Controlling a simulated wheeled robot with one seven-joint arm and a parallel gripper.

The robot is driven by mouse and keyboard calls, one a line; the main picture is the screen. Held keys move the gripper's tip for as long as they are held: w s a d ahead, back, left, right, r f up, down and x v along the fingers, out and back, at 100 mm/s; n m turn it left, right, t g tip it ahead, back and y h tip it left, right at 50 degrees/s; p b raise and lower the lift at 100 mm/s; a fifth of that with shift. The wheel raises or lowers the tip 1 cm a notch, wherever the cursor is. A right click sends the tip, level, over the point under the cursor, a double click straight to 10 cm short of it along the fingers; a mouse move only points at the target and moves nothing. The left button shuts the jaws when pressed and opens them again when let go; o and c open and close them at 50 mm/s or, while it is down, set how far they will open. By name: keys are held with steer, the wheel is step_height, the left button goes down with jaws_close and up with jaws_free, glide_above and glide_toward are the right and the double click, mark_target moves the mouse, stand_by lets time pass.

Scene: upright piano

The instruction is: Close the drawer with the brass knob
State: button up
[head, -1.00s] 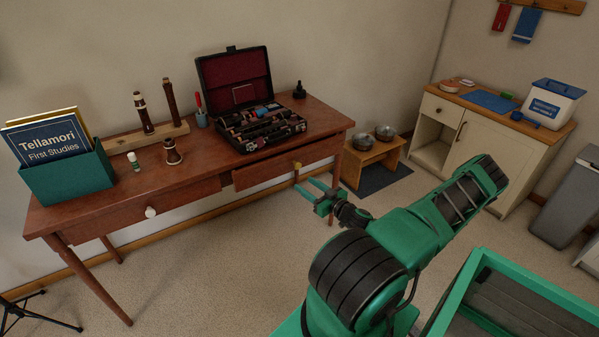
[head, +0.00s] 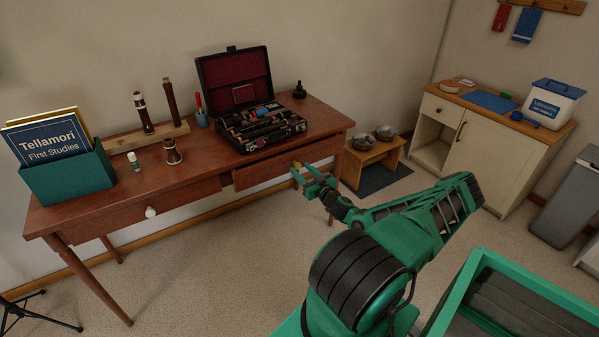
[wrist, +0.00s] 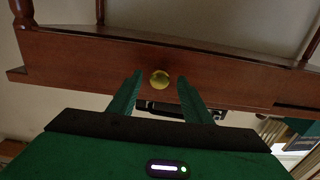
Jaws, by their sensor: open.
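The drawer with the brass knob (head: 262,176) is in the right half of the reddish wooden table and stands a little out from it. In the wrist view the drawer front (wrist: 100,62) spans the picture, with the round brass knob (wrist: 159,79) near the middle. My gripper (head: 304,173) is at the knob in the head view, where its fingers partly hide the knob. In the wrist view my gripper (wrist: 158,88) is open, with one finger on each side of the knob. I cannot tell whether the fingers touch it.
The table's left drawer has a white knob (head: 151,212) and looks shut. An open instrument case (head: 262,133) lies on the tabletop above the brass-knob drawer. A small wooden stand with metal bowls (head: 372,160) is right of the table. Carpet is clear in front.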

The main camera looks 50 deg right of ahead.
mark_target(299, 167)
steer(key=shift+w+d, duration=0.1)
steer(key=shift+w, duration=0.3)
steer(key=shift+c, duration=0.4)
jaws_close()
steer(key=shift+x, duration=1.75)
steer(key=shift+w+d, duration=0.1)
steer(key=shift+w, duration=0.3)
steer(key=shift+o, duration=0.4)
jaws_free()
steer(key=shift+w, duration=0.15)
